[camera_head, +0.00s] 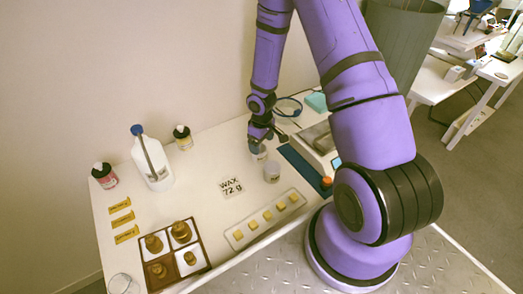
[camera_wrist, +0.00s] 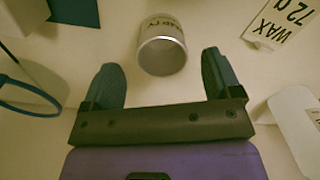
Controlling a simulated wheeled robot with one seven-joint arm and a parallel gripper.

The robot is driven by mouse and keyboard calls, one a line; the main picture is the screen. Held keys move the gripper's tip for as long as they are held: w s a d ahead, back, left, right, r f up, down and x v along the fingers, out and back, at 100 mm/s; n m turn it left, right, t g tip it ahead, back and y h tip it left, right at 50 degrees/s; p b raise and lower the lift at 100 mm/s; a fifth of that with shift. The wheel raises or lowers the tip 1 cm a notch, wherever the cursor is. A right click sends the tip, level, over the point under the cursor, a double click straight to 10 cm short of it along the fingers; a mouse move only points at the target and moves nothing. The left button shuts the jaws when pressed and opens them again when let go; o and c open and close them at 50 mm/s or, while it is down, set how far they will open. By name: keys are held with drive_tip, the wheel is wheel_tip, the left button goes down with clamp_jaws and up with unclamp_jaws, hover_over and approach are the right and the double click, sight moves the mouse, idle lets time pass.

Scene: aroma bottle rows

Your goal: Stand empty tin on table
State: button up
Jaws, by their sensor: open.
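In the wrist view the tin (camera_wrist: 162,48) is ahead of and between the two fingertips (camera_wrist: 162,72). Its round end faces the camera and a dark printed label shows on its side, partly readable as "EMPTY". The fingers are spread and apart from the tin. I cannot tell for sure whether it is upright or tipped.
A "WAX 72 g" card (camera_head: 231,187), a blue mat (camera_head: 303,168) and a tray of yellow cubes (camera_head: 265,219) are around the tins. A white bottle (camera_head: 152,165) and a brown tray of bottles (camera_head: 203,238) are to the left. A blue ring (camera_head: 289,107) is behind.

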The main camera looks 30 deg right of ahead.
wheel_tip(320, 180, up, 6)
drive_tip(key=shift+f, duration=0.1)
drive_tip(key=s+a+r+m+t+h, duration=0.1)
drive_tip(key=s+r, duration=0.2)
drive_tip(key=r, duration=1)
drive_tip(key=s+a+r+m+t+h, duration=0.1)
drive_tip(key=s+r, duration=0.1)
drive_tip(key=r, duration=1.1)
drive_tip(key=s+a+r+m+t+y, duration=0.1)
drive_tip(key=s+a+r, duration=0.1)
drive_tip(key=s+r, duration=0.5)
drive_tip(key=s+a+r+m+t+y, duration=0.1)
drive_tip(key=s+a+r+t, duration=0.1)
drive_tip(key=s+r, duration=0.6)
drive_tip(key=s+a, duration=0.1)
drive_tip(key=s, duration=0.4)
drive_tip(key=shift+s+a, duration=0.35)
